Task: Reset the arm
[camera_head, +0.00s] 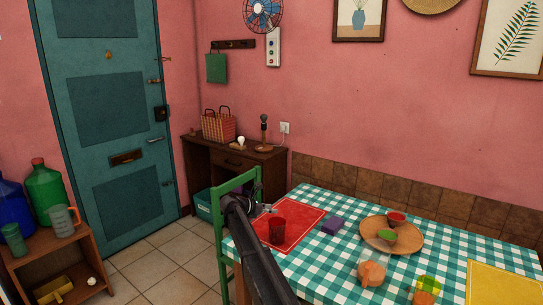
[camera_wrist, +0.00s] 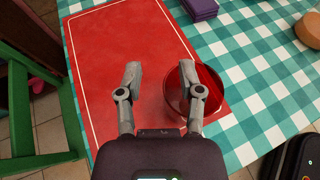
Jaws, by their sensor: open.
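My gripper (camera_wrist: 160,76) is open and empty, with its two fingers apart above the red placemat (camera_wrist: 110,60). In the head view my gripper (camera_head: 262,208) is at the left end of the table, at the end of my dark arm. A red see-through cup (camera_wrist: 212,85) stands on the mat just right of the right finger, which overlaps its left side in the wrist view. The cup (camera_head: 277,231) also shows in the head view, close to my arm. I cannot tell whether the finger touches it.
A green chair (camera_head: 222,232) stands close by at the left edge. Open floor lies left.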

